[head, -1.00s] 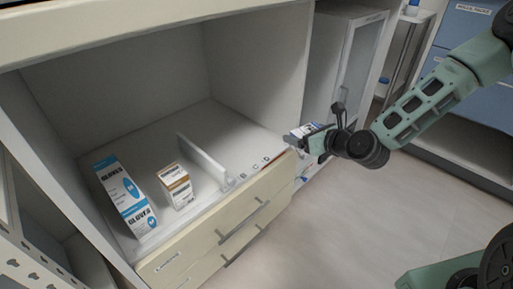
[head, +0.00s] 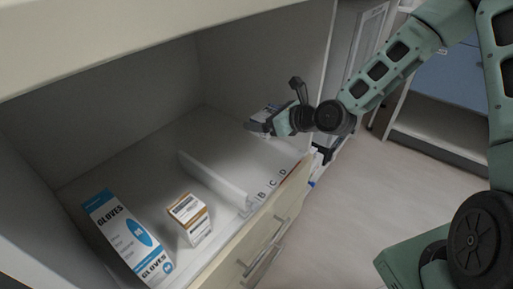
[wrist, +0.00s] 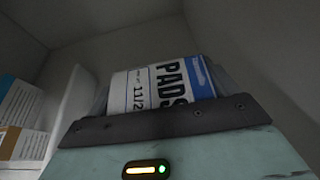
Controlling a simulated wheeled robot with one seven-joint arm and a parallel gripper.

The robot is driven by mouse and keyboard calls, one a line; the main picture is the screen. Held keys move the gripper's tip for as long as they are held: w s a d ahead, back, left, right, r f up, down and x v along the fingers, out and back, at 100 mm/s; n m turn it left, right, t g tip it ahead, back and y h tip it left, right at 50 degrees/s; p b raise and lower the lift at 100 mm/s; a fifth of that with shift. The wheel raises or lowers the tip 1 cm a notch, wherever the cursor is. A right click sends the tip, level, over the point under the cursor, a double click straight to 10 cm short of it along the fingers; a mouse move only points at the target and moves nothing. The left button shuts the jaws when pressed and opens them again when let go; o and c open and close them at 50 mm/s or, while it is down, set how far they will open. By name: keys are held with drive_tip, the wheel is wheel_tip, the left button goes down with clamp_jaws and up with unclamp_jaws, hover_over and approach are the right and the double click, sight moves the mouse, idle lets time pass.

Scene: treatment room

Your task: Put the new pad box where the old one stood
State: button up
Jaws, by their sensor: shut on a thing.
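My gripper (head: 262,124) is shut on the pad box (wrist: 160,84), a white and blue box with "PADS" printed on it in the wrist view. In the head view the box is mostly hidden by my gripper. My gripper is inside the open cabinet bay, above the right part of the shelf (head: 232,142), to the right of the white divider (head: 214,181). Letters B, C and D mark the shelf's front edge there. No other pad box shows on the bare shelf beneath.
Left of the divider stand a blue and white gloves box (head: 128,238) and a small brown and white box (head: 190,219). The bay's right wall is close to my arm. Drawers (head: 262,235) are below the shelf.

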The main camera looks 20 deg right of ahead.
sight(263, 152)
wheel_tip(263, 152, down, 10)
drive_tip(key=b, duration=0.6)
drive_tip(key=shift+f, duration=0.1)
drive_tip(key=o, duration=0.8)
drive_tip(key=shift+o, duration=0.2)
